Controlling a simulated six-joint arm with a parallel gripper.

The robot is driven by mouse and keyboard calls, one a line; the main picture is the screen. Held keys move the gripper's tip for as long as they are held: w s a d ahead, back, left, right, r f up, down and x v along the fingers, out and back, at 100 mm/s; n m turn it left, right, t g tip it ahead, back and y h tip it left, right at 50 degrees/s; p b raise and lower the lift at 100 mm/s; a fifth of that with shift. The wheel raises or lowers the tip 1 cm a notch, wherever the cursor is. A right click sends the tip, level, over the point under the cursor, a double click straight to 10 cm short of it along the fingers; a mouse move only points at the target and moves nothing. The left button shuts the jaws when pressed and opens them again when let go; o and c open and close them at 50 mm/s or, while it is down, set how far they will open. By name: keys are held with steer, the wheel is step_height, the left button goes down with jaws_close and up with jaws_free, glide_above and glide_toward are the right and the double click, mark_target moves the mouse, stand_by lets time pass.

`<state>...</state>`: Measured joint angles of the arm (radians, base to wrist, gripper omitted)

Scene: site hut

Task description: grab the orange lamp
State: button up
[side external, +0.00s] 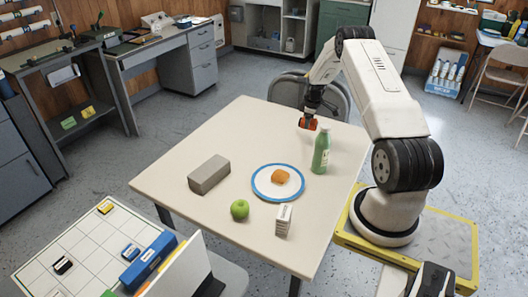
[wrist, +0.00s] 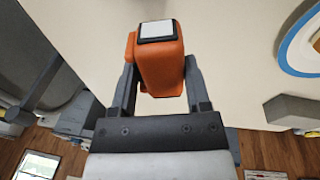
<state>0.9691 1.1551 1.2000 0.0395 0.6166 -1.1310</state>
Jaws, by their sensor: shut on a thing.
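The orange lamp (wrist: 160,65) is a small block-like body with a pale panel framed in black on one end. My gripper (wrist: 160,88) is shut on it, with one dark finger on each side. In the side external view, the orange lamp (side external: 307,123) shows at the tip of my gripper (side external: 311,112), over the far right part of the table (side external: 232,135). I cannot tell whether the lamp touches the tabletop.
A green bottle (side external: 321,152) stands close to the lamp, nearer the camera. A blue-rimmed plate (side external: 258,190) holds an orange-brown item (side external: 280,176). A grey block (side external: 209,174), green apple (side external: 239,209) and small white carton (side external: 283,221) stand nearby. The table's far left is clear.

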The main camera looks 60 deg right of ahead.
steer(key=shift+r, duration=0.5)
steer(key=shift+a, duration=0.1)
